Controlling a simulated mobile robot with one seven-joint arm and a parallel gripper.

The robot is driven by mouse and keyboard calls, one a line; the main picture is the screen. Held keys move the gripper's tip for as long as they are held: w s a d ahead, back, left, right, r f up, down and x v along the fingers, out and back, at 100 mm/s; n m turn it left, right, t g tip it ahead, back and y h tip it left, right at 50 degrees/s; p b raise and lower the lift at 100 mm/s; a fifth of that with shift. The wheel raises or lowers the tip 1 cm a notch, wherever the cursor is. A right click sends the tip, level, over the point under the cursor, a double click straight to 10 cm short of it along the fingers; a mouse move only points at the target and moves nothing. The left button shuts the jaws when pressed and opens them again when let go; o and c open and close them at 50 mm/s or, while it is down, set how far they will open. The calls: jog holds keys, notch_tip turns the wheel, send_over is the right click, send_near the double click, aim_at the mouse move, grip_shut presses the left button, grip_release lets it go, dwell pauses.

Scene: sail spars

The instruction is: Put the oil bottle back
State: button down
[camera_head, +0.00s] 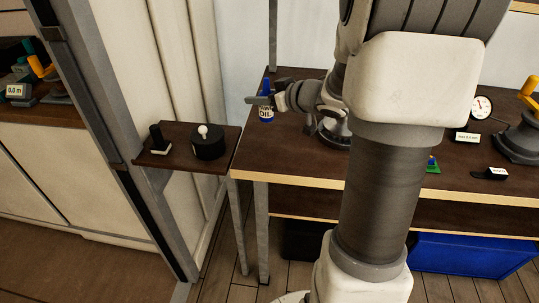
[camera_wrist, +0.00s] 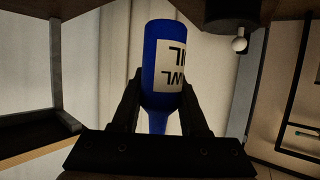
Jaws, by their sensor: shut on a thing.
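The oil bottle is blue with a pale label and shows large and upside down in the wrist view (camera_wrist: 164,82). In the head view the oil bottle (camera_head: 266,114) is small, at the far left part of the brown workbench (camera_head: 300,178). My gripper (camera_wrist: 162,92) is shut on the bottle, with one dark finger on each side of it. In the head view my gripper (camera_head: 262,101) is at the bottle's upper part. I cannot tell whether the bottle's base touches the bench top.
A small side shelf (camera_head: 222,165) left of the bench holds a black round thing with a white knob (camera_head: 207,142) and a small black item (camera_head: 157,138). A gauge (camera_head: 481,107) and a yellow-handled device (camera_head: 522,130) stand at right. A blue bin (camera_head: 470,255) is below.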

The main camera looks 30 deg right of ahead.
aim_at(270, 121)
jog(key=s+d+b, duration=0.1)
jog(key=s+d, duration=0.4)
jog(key=d, duration=0.6)
jog(key=w+a+f+b, duration=0.1)
jog(key=a+f, duration=0.1)
jog(key=a, duration=0.1)
jog(key=w+a+f+b, duration=0.1)
jog(key=a+f+b, duration=0.1)
jog(key=a, duration=0.2)
jog(key=w+a+f+b, duration=0.1)
jog(key=a+f, duration=0.1)
jog(key=a, duration=0.1)
jog(key=shift+a+f+b, duration=0.1)
jog(key=shift+a+b, duration=0.2)
jog(key=shift+a, duration=0.05)
jog(key=shift+f+b, duration=1.05)
jog(key=shift+f, duration=0.95)
jog(key=shift+f, duration=0.1)
jog(key=shift+f, duration=0.1)
jog(key=shift+c, duration=2.1)
grip_release()
